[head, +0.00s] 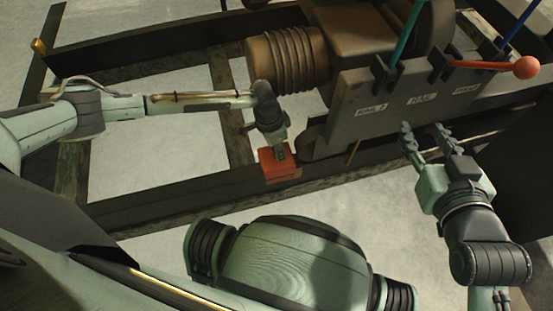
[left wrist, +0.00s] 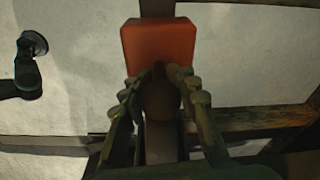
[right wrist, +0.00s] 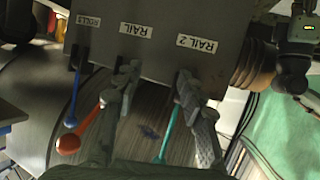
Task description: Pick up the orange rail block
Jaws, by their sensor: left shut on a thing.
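The orange rail block (head: 279,169) shows in the head view at the front beam of the dark frame. I cannot tell whether it rests on the beam or hangs just above it. My left gripper (head: 281,152) reaches down onto it and is shut on it. In the left wrist view the block (left wrist: 158,42) lies just beyond the fingers (left wrist: 160,100), with a dark rounded part between them. My right gripper (head: 426,132) is open and empty, in front of the lever panel. Its spread fingers (right wrist: 155,85) also show in the right wrist view.
The grey panel (head: 392,108) carries labels and a teal lever (head: 405,35), a red-orange ball lever (head: 525,67) and a blue lever (head: 520,25). A brown ribbed cylinder (head: 290,55) stands behind the left gripper. Pale floor shows between the frame beams.

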